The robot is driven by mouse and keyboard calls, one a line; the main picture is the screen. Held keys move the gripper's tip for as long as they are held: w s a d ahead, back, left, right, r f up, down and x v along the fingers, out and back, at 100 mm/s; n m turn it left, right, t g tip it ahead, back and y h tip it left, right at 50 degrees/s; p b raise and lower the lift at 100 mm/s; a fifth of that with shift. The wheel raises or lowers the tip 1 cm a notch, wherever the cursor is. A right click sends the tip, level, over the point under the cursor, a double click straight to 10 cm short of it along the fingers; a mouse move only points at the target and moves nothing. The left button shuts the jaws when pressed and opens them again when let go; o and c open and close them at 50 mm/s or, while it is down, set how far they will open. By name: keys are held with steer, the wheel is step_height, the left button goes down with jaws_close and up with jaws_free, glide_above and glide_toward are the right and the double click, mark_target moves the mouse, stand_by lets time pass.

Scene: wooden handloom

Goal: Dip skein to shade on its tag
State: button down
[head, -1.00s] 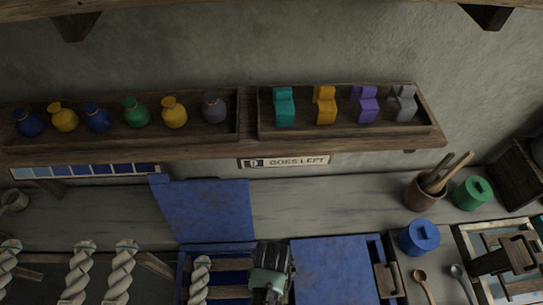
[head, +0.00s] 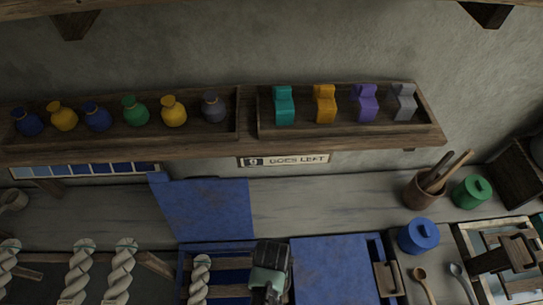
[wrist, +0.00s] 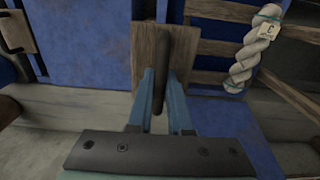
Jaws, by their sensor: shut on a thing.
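A cream twisted skein (head: 200,279) hangs at the blue wooden frame, left of my gripper. My gripper (head: 268,283) is low in the middle of the head view. In the wrist view my gripper (wrist: 163,85) is shut on a dark upright handle (wrist: 162,48) before a wooden block (wrist: 190,58). The skein is apart from my fingers.
A blue panel (head: 207,210) stands behind the frame; a flat blue panel (head: 333,272) lies right. More skeins (head: 120,270) hang left. A blue shade strip (head: 85,170) is under the shelf. Blue (head: 418,237) and green (head: 472,192) lidded pots stand right.

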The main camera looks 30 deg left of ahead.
step_height(320, 180, down, 18)
steer(key=b, duration=1.4)
steer(key=shift+f, duration=0.2)
steer(key=shift+s+d, duration=0.1)
steer(key=shift+s, duration=0.05)
steer(key=shift+s+f, duration=0.1)
stand_by(3.2)
